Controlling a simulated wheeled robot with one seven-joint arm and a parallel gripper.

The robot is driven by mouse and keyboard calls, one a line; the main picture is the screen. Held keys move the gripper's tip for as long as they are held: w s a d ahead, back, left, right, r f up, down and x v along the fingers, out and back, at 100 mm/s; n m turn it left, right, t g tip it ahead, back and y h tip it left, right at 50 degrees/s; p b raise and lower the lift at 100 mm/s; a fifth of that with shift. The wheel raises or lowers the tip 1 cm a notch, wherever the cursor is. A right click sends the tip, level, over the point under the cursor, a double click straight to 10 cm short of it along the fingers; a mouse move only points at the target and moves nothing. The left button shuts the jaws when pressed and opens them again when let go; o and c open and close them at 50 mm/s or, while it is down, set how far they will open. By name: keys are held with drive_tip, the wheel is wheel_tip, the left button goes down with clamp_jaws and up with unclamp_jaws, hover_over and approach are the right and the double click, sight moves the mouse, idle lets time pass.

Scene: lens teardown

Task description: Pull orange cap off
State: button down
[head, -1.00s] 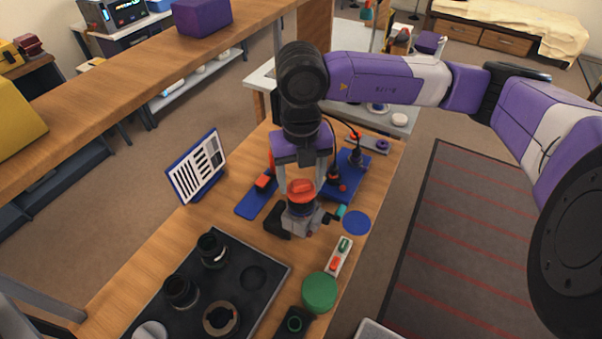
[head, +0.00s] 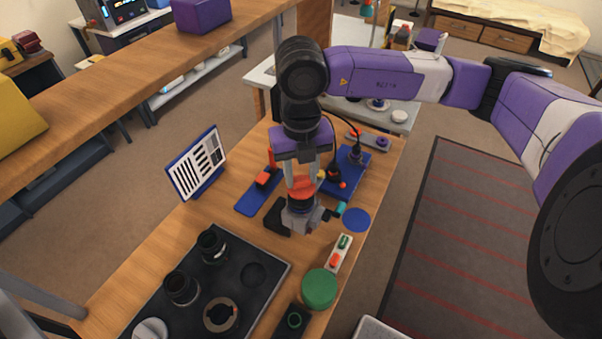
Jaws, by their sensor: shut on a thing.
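The orange cap (head: 302,188) sits on top of a dark, upright lens part (head: 300,203), which stands in a grey clamp fixture (head: 301,217) on the wooden workbench. My gripper (head: 302,184) points straight down from above. Its pale fingers are on both sides of the orange cap and shut on it. The cap still looks seated on the dark part, though the fingers hide some of its side and I cannot tell whether there is a gap below it.
A black tray (head: 265,246) with lens parts lies at front left. A green disc (head: 320,288) and a small box with buttons (head: 338,254) are at the right edge. A blue-framed panel (head: 197,163) stands left. Blue stands (head: 345,172) are close behind the fixture.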

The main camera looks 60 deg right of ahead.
sight(300, 179)
drive_tip(key=shift+r, duration=0.85)
idle(0.7)
drive_tip(key=shift+r+p, duration=0.9)
drive_tip(key=shift+r, duration=1.25)
